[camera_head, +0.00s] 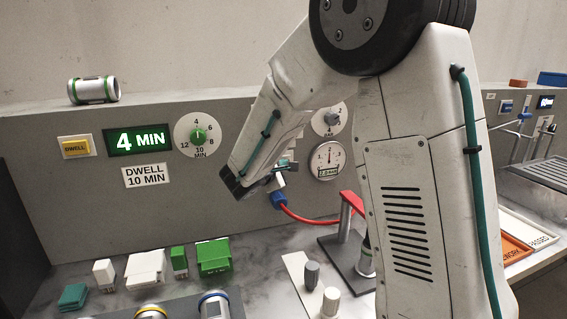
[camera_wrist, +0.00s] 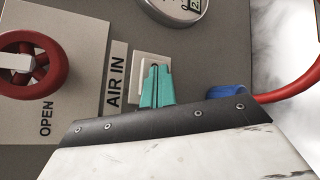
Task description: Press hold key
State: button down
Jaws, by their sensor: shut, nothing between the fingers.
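My gripper (camera_head: 283,166) is in front of the grey panel, with its teal fingers together and nothing between them. In the wrist view the closed fingertips (camera_wrist: 155,68) lie over a small pale square plate (camera_wrist: 139,60) beside the AIR IN label. The fingers cover most of whatever is on this plate. I cannot tell whether the tips touch it. No key marked hold is legible in either view. A yellow key marked DWELL (camera_head: 76,147) is at the panel's left, well away from my gripper.
A red handwheel (camera_wrist: 34,64) is left of the fingers. A blue fitting (camera_wrist: 228,91) with a red hose (camera_wrist: 292,88) is on the right, and a gauge (camera_wrist: 178,8) above. A green display (camera_head: 138,139) reads 4 MIN. A dial (camera_head: 199,135) is beside it.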

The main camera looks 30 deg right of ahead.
jog(key=shift+s, duration=0.15)
jog(key=shift+s+a, duration=0.15)
jog(key=shift+s, duration=0.45)
jog(key=s, duration=0.2)
jog(key=s+a, duration=0.1)
jog(key=s, duration=0.2)
dwell(0.8)
